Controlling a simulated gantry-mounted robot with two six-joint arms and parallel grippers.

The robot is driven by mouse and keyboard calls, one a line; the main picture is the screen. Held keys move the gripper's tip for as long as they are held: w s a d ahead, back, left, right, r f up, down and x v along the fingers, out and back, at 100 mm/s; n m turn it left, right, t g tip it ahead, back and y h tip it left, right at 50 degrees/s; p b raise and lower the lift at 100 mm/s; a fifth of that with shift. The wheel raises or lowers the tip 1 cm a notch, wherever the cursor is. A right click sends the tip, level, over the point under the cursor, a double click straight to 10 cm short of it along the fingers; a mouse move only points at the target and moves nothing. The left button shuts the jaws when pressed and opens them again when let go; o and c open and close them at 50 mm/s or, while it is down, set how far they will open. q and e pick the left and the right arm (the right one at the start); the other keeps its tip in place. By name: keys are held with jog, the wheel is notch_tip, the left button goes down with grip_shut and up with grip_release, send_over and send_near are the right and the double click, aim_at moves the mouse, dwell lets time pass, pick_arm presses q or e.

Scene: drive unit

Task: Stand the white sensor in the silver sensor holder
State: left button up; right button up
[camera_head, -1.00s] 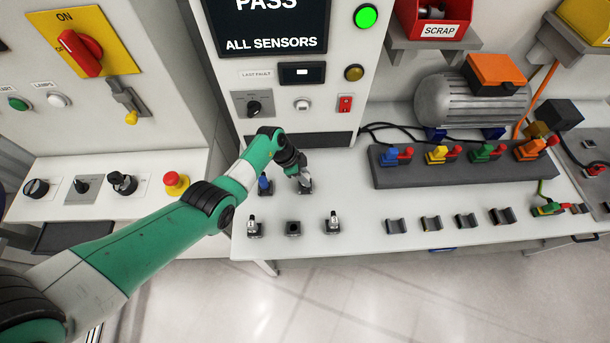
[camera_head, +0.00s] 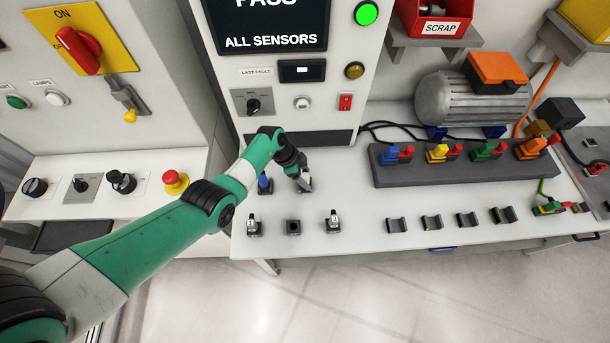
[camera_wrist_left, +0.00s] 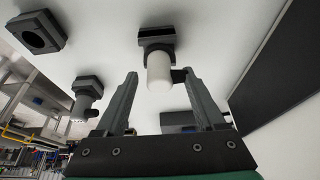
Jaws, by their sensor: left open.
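A white cylindrical sensor (camera_wrist_left: 158,72) is upright in a dark grey square holder (camera_wrist_left: 157,36) in the left wrist view. My left gripper (camera_wrist_left: 161,82) is open, with one finger on each side of the white sensor in that view; I see no clear contact. In the head view my left gripper (camera_head: 302,179) is over the same spot on the bench and mostly hides the sensor. An empty square holder with a round hole (camera_head: 293,228) is in the front row; it also shows in the left wrist view (camera_wrist_left: 38,34). I cannot tell which holder is silver. My right gripper is out of view.
Sensors in holders flank the empty one, at left (camera_head: 254,226) and right (camera_head: 333,223). A blue-topped piece (camera_head: 264,184) is left of my gripper. Several dark cradles (camera_head: 432,222) and a connector block (camera_head: 465,165) are to the right. The machine front is close behind.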

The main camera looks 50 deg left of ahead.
pick_arm(q)
jog(key=w+d+p+v, duration=0.1)
jog(key=p+v, duration=1.2)
jog(key=v, duration=0.3)
jog(key=shift+r, duration=0.5)
jog(key=shift+w, duration=0.15)
